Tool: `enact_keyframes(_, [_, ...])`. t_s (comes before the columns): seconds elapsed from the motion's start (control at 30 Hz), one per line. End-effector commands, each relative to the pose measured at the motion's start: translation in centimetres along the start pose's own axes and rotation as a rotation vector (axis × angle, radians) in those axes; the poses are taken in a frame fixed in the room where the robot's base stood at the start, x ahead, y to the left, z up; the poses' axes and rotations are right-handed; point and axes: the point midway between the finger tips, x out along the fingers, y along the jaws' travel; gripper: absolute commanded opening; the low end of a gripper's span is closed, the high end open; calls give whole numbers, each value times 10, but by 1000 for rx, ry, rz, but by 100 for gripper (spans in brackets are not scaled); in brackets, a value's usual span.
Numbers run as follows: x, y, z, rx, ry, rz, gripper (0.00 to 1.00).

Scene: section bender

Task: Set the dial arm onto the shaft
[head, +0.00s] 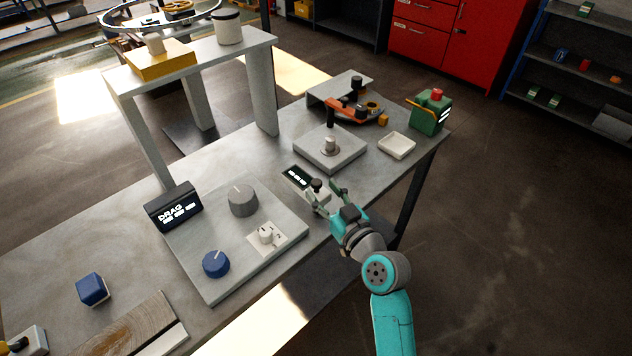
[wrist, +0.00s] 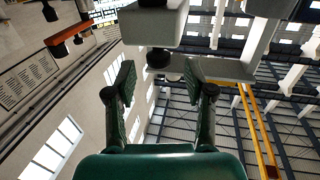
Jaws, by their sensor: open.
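An orange arm with black ends (head: 347,108), which looks like the dial arm, is at the far end of the bench; an orange bar with a black part also shows at upper left in the wrist view (wrist: 68,36). A short silver shaft (head: 330,144) stands upright on a square grey block (head: 345,157) in front of it. A black post by the arm's left end is above the shaft; I cannot tell whether they touch. My gripper (head: 328,190) is open, beside a small black knob (head: 316,184) at the bench's front edge. In the wrist view the open fingers (wrist: 160,82) hold nothing.
A grey panel (head: 285,250) with grey and blue knobs lies left of my gripper. A white tray (head: 397,146) and green box (head: 430,115) with a red button stand at the far right. A raised shelf (head: 240,47) stands behind. The floor to the right is clear.

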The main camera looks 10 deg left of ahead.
Motion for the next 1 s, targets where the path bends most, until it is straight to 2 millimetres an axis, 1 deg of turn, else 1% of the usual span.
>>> enact_keyframes(0.03, [9, 0, -1, -1, 2, -1, 53])
enact_keyframes(0.1, [18, 0, -1, -1, 1, -1, 53])
enact_keyframes(0.2, [29, -1, 0, 0, 0, -1, 53])
enact_keyframes(0.3, [35, 0, 0, -1, 0, 0, 53])
enact_keyframes(0.63, [38, 0, 0, 0, 0, 1, 53])
enact_keyframes(0.67, [38, 0, 0, 0, 0, 1, 51])
enact_keyframes(0.7, [38, 0, 0, 0, 0, 1, 41])
enact_keyframes(0.77, [38, 0, 0, 0, 0, 1, 26])
enact_keyframes(0.8, [38, 0, 0, 0, 0, 1, 16])
enact_keyframes(0.87, [38, 0, 0, 0, 0, 1, 1])
enact_keyframes(1.0, [38, 0, 0, 0, 0, 0, 0])
